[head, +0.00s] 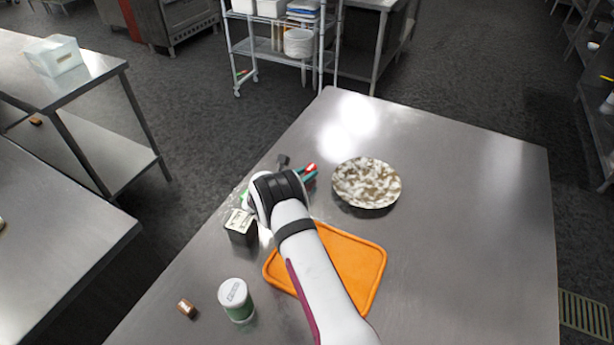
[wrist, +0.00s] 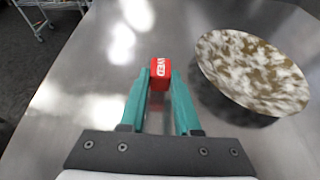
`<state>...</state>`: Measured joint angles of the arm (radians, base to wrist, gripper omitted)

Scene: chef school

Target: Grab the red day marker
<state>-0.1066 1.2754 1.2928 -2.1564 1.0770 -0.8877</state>
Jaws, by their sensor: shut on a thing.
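The red day marker (wrist: 160,68) is a small red block with white lettering, seen in the wrist view between the tips of my gripper (wrist: 160,78). The two teal fingers are shut on it, one at each side. In the head view the red marker (head: 310,167) shows as a small red patch beyond my wrist, beside the teal fingers of my gripper (head: 308,176). My arm hides part of the fingers there. I cannot tell from these views whether the marker touches the table.
A mottled brown-and-white plate (head: 367,183) lies right of my gripper on the metal table (head: 470,220). An orange tray (head: 370,262) lies under my arm. A dark box (head: 240,226), a white-lidded jar (head: 236,300) and a small brown item (head: 186,308) stand left. The table's right side is clear.

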